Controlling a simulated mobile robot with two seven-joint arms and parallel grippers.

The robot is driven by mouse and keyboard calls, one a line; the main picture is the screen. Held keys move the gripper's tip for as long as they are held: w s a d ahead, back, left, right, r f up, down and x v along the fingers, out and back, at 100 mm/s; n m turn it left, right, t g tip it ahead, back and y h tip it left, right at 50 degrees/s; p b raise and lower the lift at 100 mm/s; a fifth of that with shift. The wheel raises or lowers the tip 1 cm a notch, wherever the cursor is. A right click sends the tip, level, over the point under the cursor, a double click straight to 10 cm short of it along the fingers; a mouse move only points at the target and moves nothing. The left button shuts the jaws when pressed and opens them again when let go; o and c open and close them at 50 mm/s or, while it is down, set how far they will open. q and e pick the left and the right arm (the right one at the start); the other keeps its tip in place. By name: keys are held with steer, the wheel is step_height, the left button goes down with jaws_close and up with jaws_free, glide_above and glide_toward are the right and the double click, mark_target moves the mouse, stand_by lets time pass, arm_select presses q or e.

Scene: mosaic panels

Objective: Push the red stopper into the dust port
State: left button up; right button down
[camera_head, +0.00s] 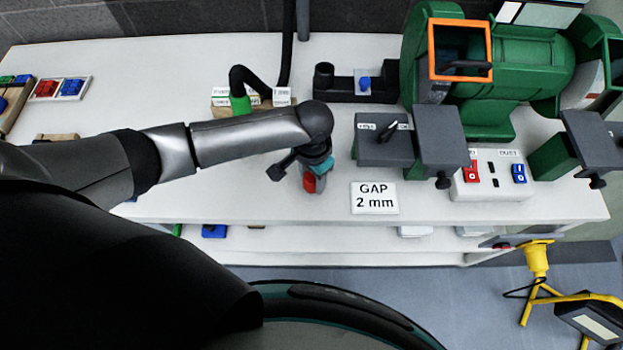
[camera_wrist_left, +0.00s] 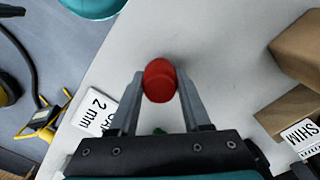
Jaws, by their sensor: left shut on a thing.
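My left gripper (camera_head: 313,178) is shut on the red stopper (camera_head: 309,182) and holds it over the front part of the white bench. In the left wrist view, the stopper (camera_wrist_left: 160,80) is a round red piece between the two fingers of the gripper (camera_wrist_left: 160,88). A black upright tube (camera_head: 323,77) on a dark base stands at the back of the bench; I cannot tell whether it is the dust port. A label reading DUST (camera_head: 509,154) is above a blue switch (camera_head: 518,173). My right gripper is not in view.
The green grinder (camera_head: 520,65) with grey rests (camera_head: 443,140) fills the bench's right side. A GAP 2 mm sign (camera_head: 375,198) lies right of my gripper. A black hose (camera_head: 255,80) with a green end stands at the back. The bench's left middle (camera_head: 110,110) is clear.

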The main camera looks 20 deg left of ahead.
arm_select(q)
jaws_close()
